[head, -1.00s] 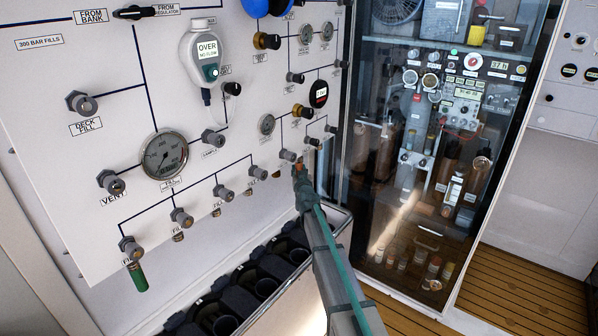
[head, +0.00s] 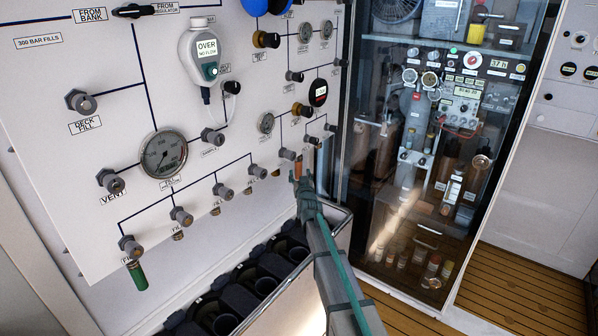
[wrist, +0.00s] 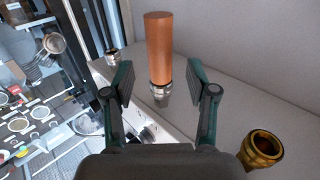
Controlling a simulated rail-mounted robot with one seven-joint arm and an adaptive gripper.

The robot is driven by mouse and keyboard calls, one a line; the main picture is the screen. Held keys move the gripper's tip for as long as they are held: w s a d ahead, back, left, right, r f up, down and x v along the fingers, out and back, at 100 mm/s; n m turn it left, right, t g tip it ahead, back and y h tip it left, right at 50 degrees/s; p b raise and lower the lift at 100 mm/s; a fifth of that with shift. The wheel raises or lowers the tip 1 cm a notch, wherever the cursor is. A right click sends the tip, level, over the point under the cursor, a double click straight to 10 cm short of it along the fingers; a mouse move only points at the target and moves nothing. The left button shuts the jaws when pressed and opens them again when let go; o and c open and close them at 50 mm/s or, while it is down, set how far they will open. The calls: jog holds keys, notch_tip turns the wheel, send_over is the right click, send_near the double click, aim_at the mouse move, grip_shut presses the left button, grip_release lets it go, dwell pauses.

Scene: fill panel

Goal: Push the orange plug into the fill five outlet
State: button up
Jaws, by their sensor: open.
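The orange plug (head: 298,168) hangs below the fill valve (head: 287,154) at the lower right of the panel. In the wrist view the plug (wrist: 160,47) is an orange cylinder with a silver collar at its near end in the picture. My gripper (head: 298,182) is just below the plug in the head view. In the wrist view my gripper (wrist: 159,84) is open, with a finger on each side of the plug's collar end and a visible gap to both. The fill five outlet's mouth is hidden, so how deeply the plug sits cannot be told.
A brass outlet (wrist: 262,147) is at the lower right of the wrist view. A green plug (head: 138,275) hangs under the leftmost fill valve. A rack with dark round holders (head: 265,287) stands below the panel. A glass-fronted cabinet (head: 385,225) is close on the right.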

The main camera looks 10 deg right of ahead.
jog(key=s, duration=0.7)
jog(key=s+a+f+g+y, duration=0.1)
jog(key=s+f+g, duration=0.6)
jog(key=s+f, duration=0.75)
jog(key=s+a+f+g, duration=0.1)
jog(key=s+f+g, duration=0.5)
jog(key=s+f, duration=0.9)
jog(key=s+f+g, duration=0.4)
jog(key=s+f, duration=0.1)
jog(key=s, duration=0.9)
jog(key=s+d+f+g, duration=0.1)
jog(key=s+f+g, duration=0.3)
jog(key=s, duration=1)
jog(key=s+d+f+g, duration=0.1)
jog(key=s+f+g, duration=0.2)
jog(key=s+f, duration=0.4)
jog(key=s, duration=0.7)
jog(key=shift+f+g+h, duration=0.3)
jog(key=shift+f+g, duration=0.1)
